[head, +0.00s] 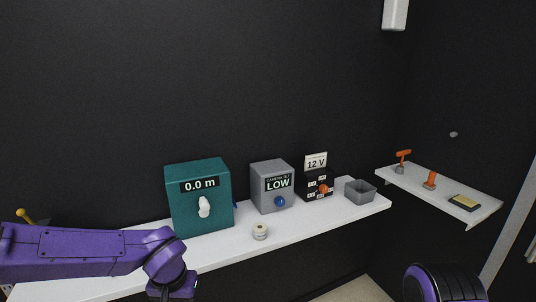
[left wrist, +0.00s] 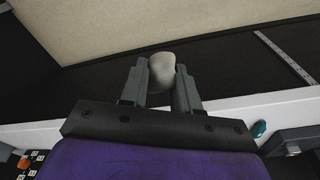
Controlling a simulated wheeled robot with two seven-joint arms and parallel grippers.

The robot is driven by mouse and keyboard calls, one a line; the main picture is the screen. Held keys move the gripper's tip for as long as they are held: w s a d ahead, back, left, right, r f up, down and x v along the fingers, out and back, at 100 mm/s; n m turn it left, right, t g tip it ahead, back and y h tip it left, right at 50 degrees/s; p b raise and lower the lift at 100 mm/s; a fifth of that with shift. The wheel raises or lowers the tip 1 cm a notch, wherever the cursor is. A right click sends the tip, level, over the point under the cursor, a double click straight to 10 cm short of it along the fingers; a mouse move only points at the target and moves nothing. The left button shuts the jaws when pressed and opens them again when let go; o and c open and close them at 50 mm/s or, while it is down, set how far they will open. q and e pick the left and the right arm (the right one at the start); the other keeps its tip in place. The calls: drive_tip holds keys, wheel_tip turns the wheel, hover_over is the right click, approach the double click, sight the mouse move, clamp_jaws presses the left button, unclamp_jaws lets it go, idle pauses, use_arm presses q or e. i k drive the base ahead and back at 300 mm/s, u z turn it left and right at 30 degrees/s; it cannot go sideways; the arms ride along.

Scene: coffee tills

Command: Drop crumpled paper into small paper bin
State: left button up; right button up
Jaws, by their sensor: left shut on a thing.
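In the left wrist view my left gripper (left wrist: 162,78) is shut on a pale grey, rounded lump, the crumpled paper (left wrist: 162,66). Its far end sticks out beyond the fingertips, with dark surface and floor behind it. In the head view my left arm comes in from the left, and its fingers and the paper are below the frame. My right gripper is not in view.
The counter (head: 330,221) carries a teal box (head: 197,196) reading 0.0 m, a grey box (head: 272,186) reading LOW, a black 12 V box (head: 315,184) and a small round pale item (head: 260,231). A side shelf (head: 480,214) holds orange-handled tools and a yellow-and-black pad (head: 465,202).

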sight(356, 197)
drive_tip(key=z, duration=0.7)
drive_tip(key=i, duration=0.7)
drive_tip(key=z, duration=0.6)
